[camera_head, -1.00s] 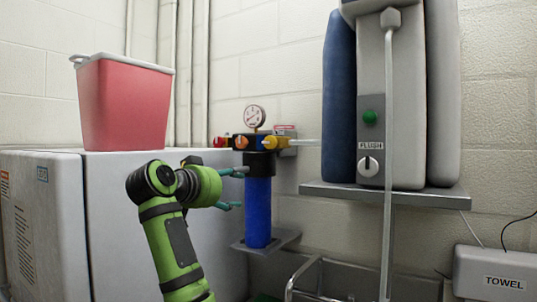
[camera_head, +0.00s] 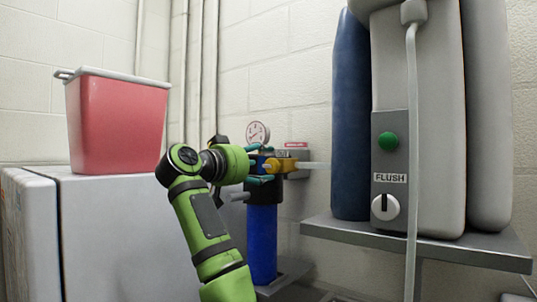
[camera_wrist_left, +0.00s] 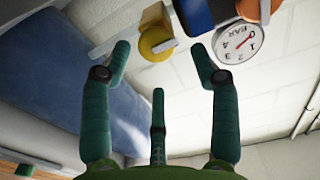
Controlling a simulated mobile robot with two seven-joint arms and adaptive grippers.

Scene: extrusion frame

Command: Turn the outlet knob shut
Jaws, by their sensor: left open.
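The yellow knob (camera_head: 273,165) is on the right side of the filter manifold, beside a clear tube; I take it as the outlet knob, though no label I can read says so. It also shows in the left wrist view (camera_wrist_left: 155,42), ahead and roughly between the fingertips. My left gripper (camera_head: 264,169) is open at the manifold, its teal fingers near the yellow knob. In the left wrist view the open fingers (camera_wrist_left: 161,50) have nothing gripped between them; contact with the knob is unclear. My right gripper is not in view.
A pressure gauge (camera_head: 258,134) stands on top of the manifold, and a blue filter housing (camera_head: 262,240) hangs below. An orange knob (camera_wrist_left: 258,8) is close by. A grey machine (camera_head: 420,110) on a shelf stands right; a red bin (camera_head: 118,125) sits on a white cabinet left.

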